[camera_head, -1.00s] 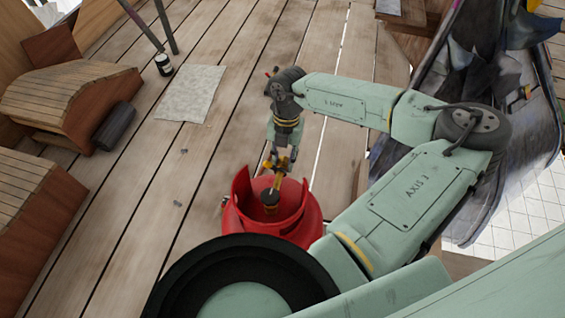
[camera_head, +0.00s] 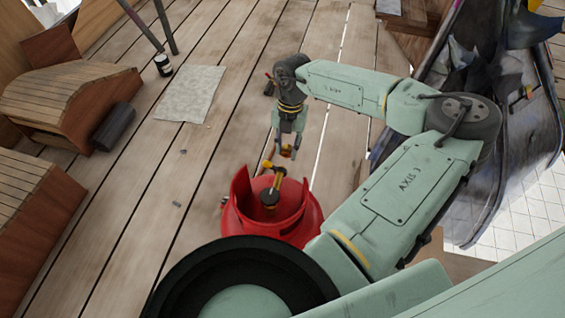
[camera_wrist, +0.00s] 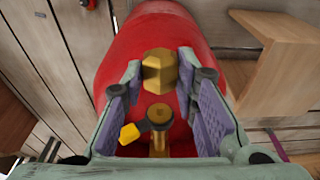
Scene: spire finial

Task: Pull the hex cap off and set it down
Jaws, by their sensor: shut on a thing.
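The brass hex cap (camera_wrist: 159,70) sits between the fingertips of my gripper (camera_wrist: 158,72) in the wrist view, with a fingertip on each side. My gripper (camera_head: 292,150) is shut on it; in the head view the cap (camera_head: 286,152) is a small orange-brown patch between the fingers. The brass valve (camera_head: 272,183) with its yellow-ended lever stands on the red gas cylinder (camera_head: 245,208). The gripper and cap are apart from the valve, beyond it in the head view. The valve (camera_wrist: 158,118) also shows below the cap in the wrist view.
A dark roll (camera_head: 114,127) lies by the slatted wooden bench (camera_head: 65,90) at left. The planks between sheet and cylinder are mostly clear.

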